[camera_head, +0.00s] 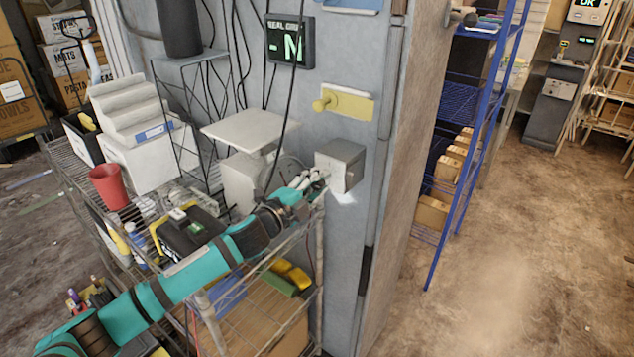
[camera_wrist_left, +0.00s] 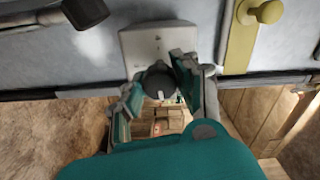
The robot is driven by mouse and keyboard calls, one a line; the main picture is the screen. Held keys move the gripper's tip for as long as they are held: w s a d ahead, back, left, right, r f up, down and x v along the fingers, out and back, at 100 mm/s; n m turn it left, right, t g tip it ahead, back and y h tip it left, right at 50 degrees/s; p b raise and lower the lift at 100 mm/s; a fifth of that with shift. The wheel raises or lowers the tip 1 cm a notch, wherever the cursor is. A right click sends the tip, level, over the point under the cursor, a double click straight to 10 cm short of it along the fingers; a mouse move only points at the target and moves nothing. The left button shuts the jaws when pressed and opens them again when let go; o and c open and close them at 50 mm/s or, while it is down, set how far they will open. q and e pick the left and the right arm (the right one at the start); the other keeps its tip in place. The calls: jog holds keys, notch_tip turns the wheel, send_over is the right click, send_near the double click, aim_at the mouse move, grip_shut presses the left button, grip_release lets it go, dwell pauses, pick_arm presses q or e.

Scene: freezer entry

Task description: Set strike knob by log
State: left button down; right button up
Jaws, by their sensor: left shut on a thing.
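A grey box (camera_head: 341,164) is fixed to the side of the freezer wall, and its face also shows in the left wrist view (camera_wrist_left: 140,46). A dark round knob (camera_wrist_left: 160,80) with a pale mark stands out from that face. My left gripper (camera_head: 314,179) is at the front of the box, with its fingers on both sides of the knob. It is shut on the knob, which the fingers hide in the head view. I cannot make out a log. My right gripper is not in view.
A yellow plate with a round yellow knob (camera_head: 324,104) is above the box. A dark display (camera_head: 289,41) with green lettering hangs higher up, with cables nearby. A wire cart (camera_head: 318,255) loaded with items stands under my left arm. A blue shelf rack (camera_head: 470,130) is to the right; open floor lies beyond.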

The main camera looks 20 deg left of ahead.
pick_arm(q)
jog(key=shift+m, duration=0.4)
jog(key=c, duration=0.9)
grip_release()
jog(key=shift+c, duration=0.2)
jog(key=v, duration=1.2)
